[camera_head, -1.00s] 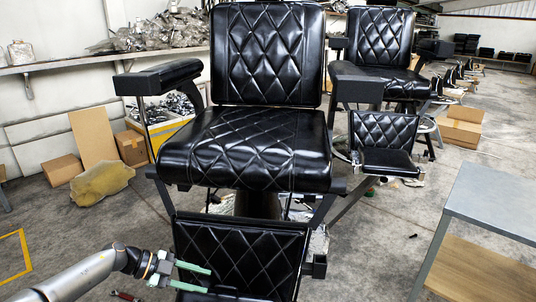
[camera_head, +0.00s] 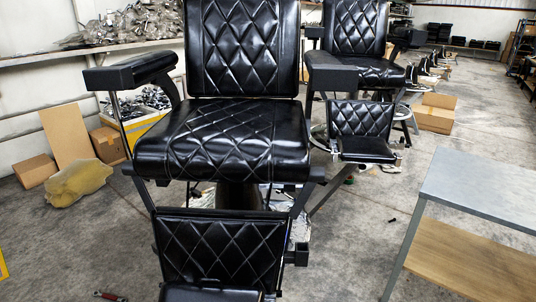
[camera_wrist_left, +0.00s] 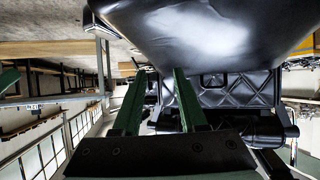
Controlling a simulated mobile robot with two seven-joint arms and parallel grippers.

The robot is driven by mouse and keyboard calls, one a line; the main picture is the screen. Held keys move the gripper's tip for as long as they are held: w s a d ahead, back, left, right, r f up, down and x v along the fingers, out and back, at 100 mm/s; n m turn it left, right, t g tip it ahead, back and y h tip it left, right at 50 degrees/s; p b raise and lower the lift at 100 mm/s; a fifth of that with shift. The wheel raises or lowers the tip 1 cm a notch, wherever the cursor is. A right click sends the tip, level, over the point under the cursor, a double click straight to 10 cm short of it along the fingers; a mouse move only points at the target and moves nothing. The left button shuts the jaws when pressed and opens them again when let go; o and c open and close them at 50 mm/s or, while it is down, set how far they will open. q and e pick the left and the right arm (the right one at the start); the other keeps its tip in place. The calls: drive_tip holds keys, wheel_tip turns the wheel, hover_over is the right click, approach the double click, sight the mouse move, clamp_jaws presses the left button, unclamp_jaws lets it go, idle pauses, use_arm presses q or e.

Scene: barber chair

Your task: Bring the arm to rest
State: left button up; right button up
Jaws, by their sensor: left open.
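The black barber chair (camera_head: 235,140) stands upright in the middle of the head view, with a quilted seat, backrest, padded armrests and a quilted leg rest (camera_head: 222,245). My left gripper (camera_wrist_left: 160,80) shows only in the left wrist view, where its two green fingers are apart with nothing held between them. A smooth black padded surface (camera_wrist_left: 215,35) lies beyond the fingertips, and a quilted black panel (camera_wrist_left: 240,90) shows to their right. I cannot tell how far the fingers are from either.
A grey metal table (camera_head: 490,185) with a wooden lower shelf stands at the right. A second black chair (camera_head: 357,45) stands behind. Cardboard boxes (camera_head: 35,170) and a tan lump (camera_head: 78,182) lie at the left. A red-handled tool (camera_head: 108,296) lies on the floor.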

use_arm(q)
drive_tip(key=s+a+f+n+g+y, duration=0.1)
drive_tip(key=s+a+f+g, duration=0.1)
drive_tip(key=s, duration=0.4)
drive_tip(key=s+a+r+n+y+p, duration=0.1)
drive_tip(key=s+a+r+p, duration=0.1)
drive_tip(key=r+p, duration=1)
drive_tip(key=a+p, duration=0.1)
drive_tip(key=p, duration=0.3)
drive_tip(key=shift+a+r+p, duration=0.3)
drive_tip(key=shift+a, duration=0.1)
use_arm(e)
wheel_tip(320, 180, up, 12)
drive_tip(key=s+d+h, duration=0.1)
drive_tip(key=d, duration=0.2)
drive_tip(key=shift+s+r+m, duration=0.15)
drive_tip(key=shift+s+m, duration=0.15)
drive_tip(key=shift+s, duration=0.05)
drive_tip(key=shift+w+a, duration=0.1)
